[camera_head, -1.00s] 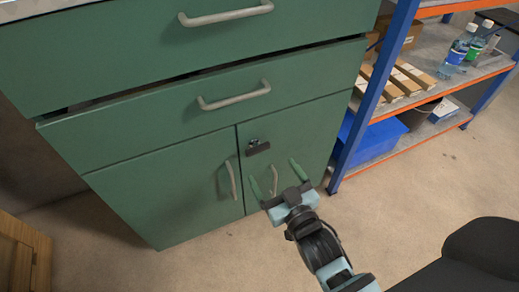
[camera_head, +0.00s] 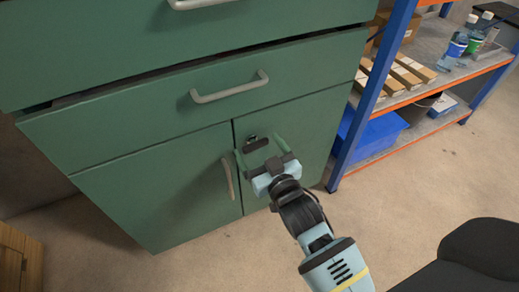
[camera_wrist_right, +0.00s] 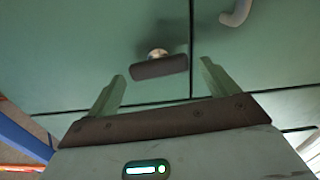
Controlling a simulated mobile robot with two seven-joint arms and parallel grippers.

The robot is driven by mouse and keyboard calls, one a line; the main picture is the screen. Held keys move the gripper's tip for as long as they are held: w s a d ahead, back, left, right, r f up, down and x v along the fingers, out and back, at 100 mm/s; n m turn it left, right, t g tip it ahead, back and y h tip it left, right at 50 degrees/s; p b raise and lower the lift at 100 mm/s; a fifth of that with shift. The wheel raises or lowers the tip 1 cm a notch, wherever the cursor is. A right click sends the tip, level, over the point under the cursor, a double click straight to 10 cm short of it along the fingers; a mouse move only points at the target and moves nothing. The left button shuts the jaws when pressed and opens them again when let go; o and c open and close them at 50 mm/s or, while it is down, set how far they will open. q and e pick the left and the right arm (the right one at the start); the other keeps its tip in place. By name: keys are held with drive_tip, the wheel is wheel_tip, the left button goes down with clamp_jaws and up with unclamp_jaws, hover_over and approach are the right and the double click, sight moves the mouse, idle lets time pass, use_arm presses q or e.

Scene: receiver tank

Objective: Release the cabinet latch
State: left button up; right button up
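The cabinet latch is a short dark bar on a silver round mount (camera_head: 256,143), near the top inner corner of the green cabinet's right door (camera_head: 305,140). It also shows in the right wrist view (camera_wrist_right: 160,67), lying nearly level with a slight tilt. My right gripper (camera_head: 257,145) is open, its two green fingers spread toward the bar's two ends. In the right wrist view the gripper (camera_wrist_right: 163,70) has clear gaps between its fingers and the bar; I see no contact. The right door's handle is hidden behind my gripper. My left gripper is not in view.
The left door's handle (camera_head: 228,178) stands out just left of my right gripper. A drawer handle (camera_head: 230,88) is above. A blue and orange shelf (camera_head: 367,105) with boxes and bottles stands to the right. The floor in front is clear.

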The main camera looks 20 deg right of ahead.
drive_tip(key=c, duration=0.9)
drive_tip(key=shift+r+m+p, duration=0.15)
drive_tip(key=shift+m+p, duration=0.45)
drive_tip(key=shift+p, duration=0.15)
drive_tip(key=o, duration=1)
drive_tip(key=shift+c, duration=0.2)
drive_tip(key=shift+o, duration=0.2)
drive_tip(key=shift+s, duration=0.1)
